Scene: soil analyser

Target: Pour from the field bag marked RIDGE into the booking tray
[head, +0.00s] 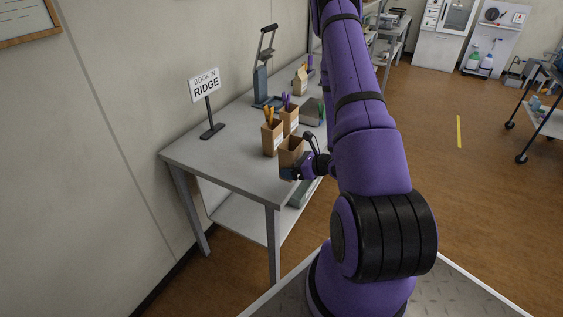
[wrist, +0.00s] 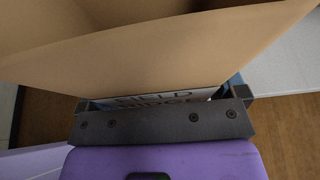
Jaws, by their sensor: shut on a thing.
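My gripper (head: 293,174) is shut on an open-topped brown paper field bag (head: 291,152), at the near right edge of the grey table. The bag looks roughly upright in the head view. In the wrist view the bag (wrist: 150,62) fills the upper part, and its white label (wrist: 165,98) reads FIELD and, partly covered by my gripper (wrist: 163,108), what looks like RIDGE. The inside of the bag is dark and its contents cannot be made out. I cannot make out the booking tray for certain.
A sign (head: 204,86) reading BOOK IN RIDGE stands on the table (head: 215,158). Close behind the held bag are a brown box with orange items (head: 272,138) and another with purple items (head: 290,121). A tall grey device (head: 262,85) stands farther back. The table's near left is clear.

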